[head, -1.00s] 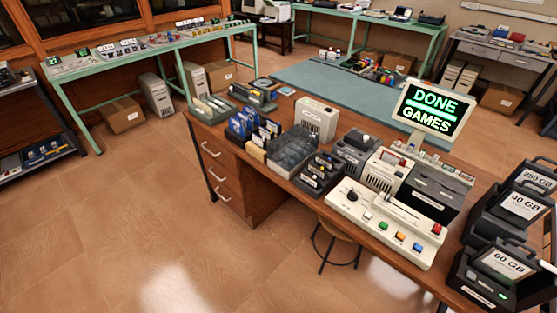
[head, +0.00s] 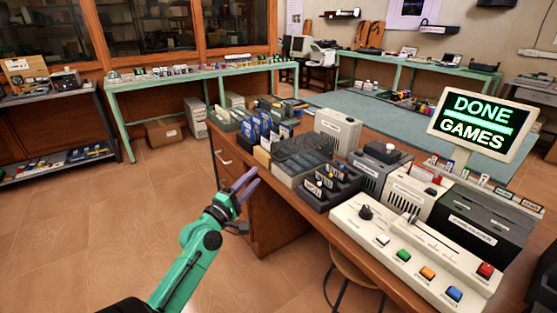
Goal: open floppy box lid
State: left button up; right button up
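The floppy box (head: 296,172) is a grey box with a dark, see-through lid (head: 305,147) in the head view. It stands on the desk near its front edge, left of the centre. The lid looks down over the box, though its edges are hard to make out. My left gripper (head: 253,178), with purple fingers on a green arm, is in front of the desk, left of the box and apart from it. Its fingers look parted with nothing between them. My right gripper is out of view.
Blue floppies (head: 268,127) stand in a rack left of the box. A dark tray of small items (head: 331,186) sits to its right. A beige console (head: 415,250) with coloured buttons and a "DONE GAMES" screen (head: 480,122) stand farther right. Floor at the left is clear.

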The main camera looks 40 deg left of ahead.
pick_arm(q)
jog(key=w+r+p, duration=0.1)
jog(key=w, duration=0.9)
jog(key=shift+a+r, duration=0.25)
jog(key=shift+a, duration=0.15)
jog(key=shift+s, duration=0.1)
grip_shut()
dwell(0.4)
